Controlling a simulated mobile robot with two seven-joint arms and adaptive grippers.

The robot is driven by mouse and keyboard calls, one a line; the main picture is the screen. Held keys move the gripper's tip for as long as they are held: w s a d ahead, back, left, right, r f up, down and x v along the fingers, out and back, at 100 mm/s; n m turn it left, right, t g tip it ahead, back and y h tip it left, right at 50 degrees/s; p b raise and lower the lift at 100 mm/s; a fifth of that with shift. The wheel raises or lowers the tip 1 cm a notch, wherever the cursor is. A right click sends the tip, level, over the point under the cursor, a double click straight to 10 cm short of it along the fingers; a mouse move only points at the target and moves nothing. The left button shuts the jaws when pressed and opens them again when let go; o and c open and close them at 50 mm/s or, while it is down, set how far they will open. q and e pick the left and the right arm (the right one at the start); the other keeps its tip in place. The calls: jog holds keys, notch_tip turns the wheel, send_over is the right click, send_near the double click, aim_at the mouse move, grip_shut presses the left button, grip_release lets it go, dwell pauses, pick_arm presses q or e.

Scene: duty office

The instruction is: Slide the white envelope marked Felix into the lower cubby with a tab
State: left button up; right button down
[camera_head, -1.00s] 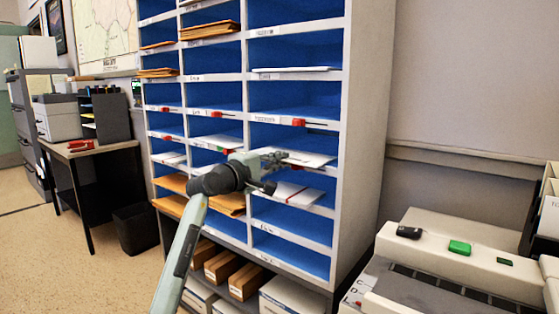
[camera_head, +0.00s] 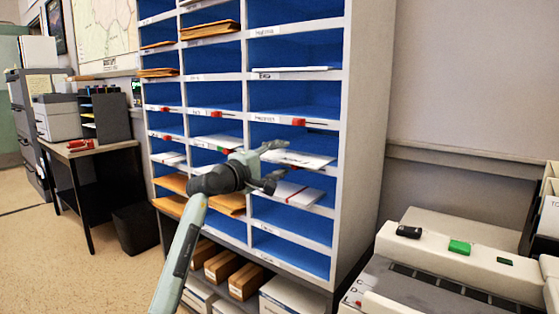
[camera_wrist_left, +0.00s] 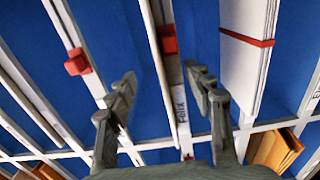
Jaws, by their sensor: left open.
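A white envelope (camera_head: 308,160) lies in a right-column cubby of the blue-backed sorter, its front part showing past my gripper. My left gripper (camera_head: 272,166) is in front of this cubby, its fingers spread above and below the envelope's front edge, apart from it. In the left wrist view the open fingers (camera_wrist_left: 160,90) straddle a shelf edge with a label reading Felix (camera_wrist_left: 178,105). A red tab (camera_wrist_left: 168,39) is on that edge. Another red tab (camera_head: 299,122) is on the shelf edge above. My right gripper is not in view.
A white envelope with a red band (camera_head: 297,194) juts from the cubby below. Brown envelopes (camera_head: 226,203) stick out to the left. The sorter's white side panel (camera_head: 362,130) stands to the right, and a pale machine (camera_head: 470,255) is at the lower right.

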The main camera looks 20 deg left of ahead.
pick_arm(q)
jog(key=shift+f, duration=0.35)
jog(key=b+v, duration=0.1)
jog(key=v, duration=0.9)
jog(key=shift+b, duration=0.3)
dwell(0.5)
jog(key=shift+f, duration=0.1)
